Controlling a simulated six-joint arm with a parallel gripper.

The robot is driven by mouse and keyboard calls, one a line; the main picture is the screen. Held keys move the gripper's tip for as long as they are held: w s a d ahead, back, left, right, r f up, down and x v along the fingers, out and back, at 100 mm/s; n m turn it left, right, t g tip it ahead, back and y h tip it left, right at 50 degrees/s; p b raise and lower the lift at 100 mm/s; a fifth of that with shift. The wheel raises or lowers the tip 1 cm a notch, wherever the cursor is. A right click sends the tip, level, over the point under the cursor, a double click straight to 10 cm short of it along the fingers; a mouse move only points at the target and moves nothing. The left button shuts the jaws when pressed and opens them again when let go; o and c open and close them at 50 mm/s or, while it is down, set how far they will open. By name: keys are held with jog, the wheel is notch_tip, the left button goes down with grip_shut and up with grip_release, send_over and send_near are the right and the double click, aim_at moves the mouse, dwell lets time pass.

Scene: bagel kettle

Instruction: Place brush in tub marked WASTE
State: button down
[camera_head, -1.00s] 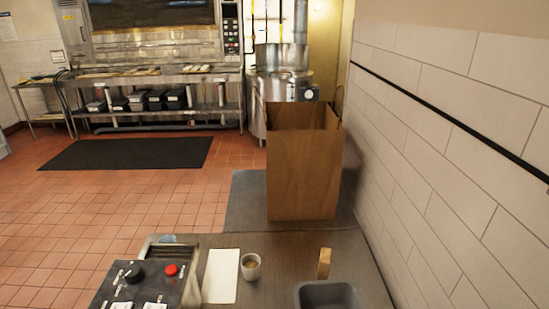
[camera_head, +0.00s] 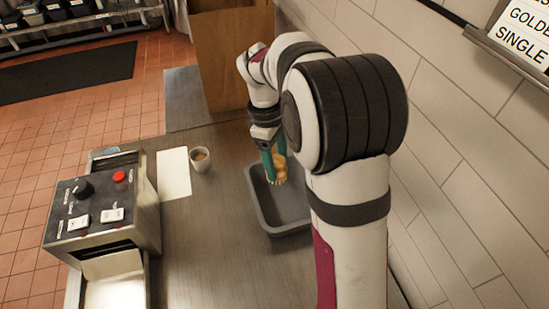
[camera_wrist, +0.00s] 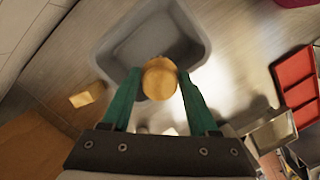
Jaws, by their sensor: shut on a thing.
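My gripper (camera_head: 273,160) has green fingers and is shut on a tan, round-ended thing, probably the brush (camera_head: 281,172). In the wrist view the brush (camera_wrist: 160,79) sits between the two fingertips of my gripper (camera_wrist: 160,88). A grey tub (camera_head: 258,207) stands on the counter below. The gripper and brush are over its far part in the head view, above its floor. The tub (camera_wrist: 112,62) also shows behind the brush in the wrist view. No WASTE marking is readable on it. My arm hides the tub's right side in the head view.
A small tan block (camera_wrist: 87,95) stands beside the tub. A brown paper bag (camera_head: 222,60) stands at the back of the counter. A cup (camera_head: 200,160), a white sheet (camera_head: 174,173) and a control box (camera_head: 95,210) are to the left. The tiled wall bounds the right.

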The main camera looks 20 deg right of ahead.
jog(key=d+f, duration=0.1)
jog(key=d, duration=0.1)
send_over(286, 205)
jog(key=shift+m, duration=0.3)
jog(key=f, duration=1.3)
jog(key=shift+w+a+f, duration=0.25)
jog(key=shift+a+f, duration=0.1)
jog(key=shift+f, duration=0.1)
jog(key=shift+c, duration=0.8)
grip_release()
